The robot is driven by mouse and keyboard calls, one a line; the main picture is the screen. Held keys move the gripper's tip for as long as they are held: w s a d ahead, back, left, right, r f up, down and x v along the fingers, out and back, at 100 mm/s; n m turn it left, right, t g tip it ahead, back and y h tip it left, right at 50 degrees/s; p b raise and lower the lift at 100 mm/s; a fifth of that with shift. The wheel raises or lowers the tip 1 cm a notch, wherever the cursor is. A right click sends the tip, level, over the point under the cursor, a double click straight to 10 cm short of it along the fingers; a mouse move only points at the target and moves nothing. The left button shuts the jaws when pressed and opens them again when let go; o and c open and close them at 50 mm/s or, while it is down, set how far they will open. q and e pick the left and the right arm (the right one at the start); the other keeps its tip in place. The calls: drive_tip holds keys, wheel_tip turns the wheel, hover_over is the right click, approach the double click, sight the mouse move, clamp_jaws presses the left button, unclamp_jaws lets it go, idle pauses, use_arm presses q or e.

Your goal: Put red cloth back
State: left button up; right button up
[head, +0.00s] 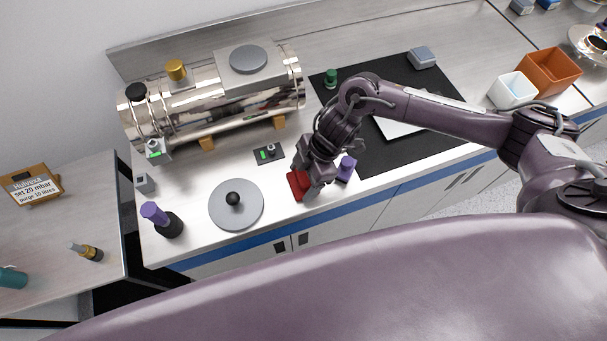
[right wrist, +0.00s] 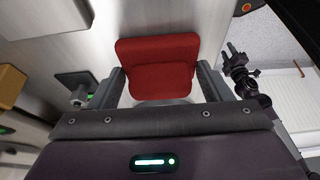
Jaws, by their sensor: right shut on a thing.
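The red cloth (head: 298,186) shows in the head view at the tip of my right gripper (head: 306,184), above the light counter near its front edge. In the right wrist view the red cloth (right wrist: 158,62) looks like a folded pad. It lies between the two fingers of my right gripper (right wrist: 158,88), which is shut on it. Whether the cloth touches the counter is hard to tell. My left gripper does not show in the head view.
A steel chamber (head: 215,98) stands at the back left. A grey disc lid (head: 250,213) with a black knob lies left of the cloth. A purple-topped bottle (head: 163,220) is further left. A black mat (head: 430,138) holds several items. White (head: 512,92) and orange (head: 553,72) bins stand at right.

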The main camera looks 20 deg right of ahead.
drive_tip(key=o, duration=0.5)
drive_tip(key=shift+f, duration=0.15)
drive_tip(key=o, duration=0.4)
drive_tip(key=shift+o, duration=0.2)
drive_tip(key=shift+r, duration=0.3)
drive_tip(key=shift+d+r, duration=0.25)
drive_tip(key=b+v, duration=0.2)
drive_tip(key=v, duration=0.9)
drive_tip(key=shift+a+r, duration=0.1)
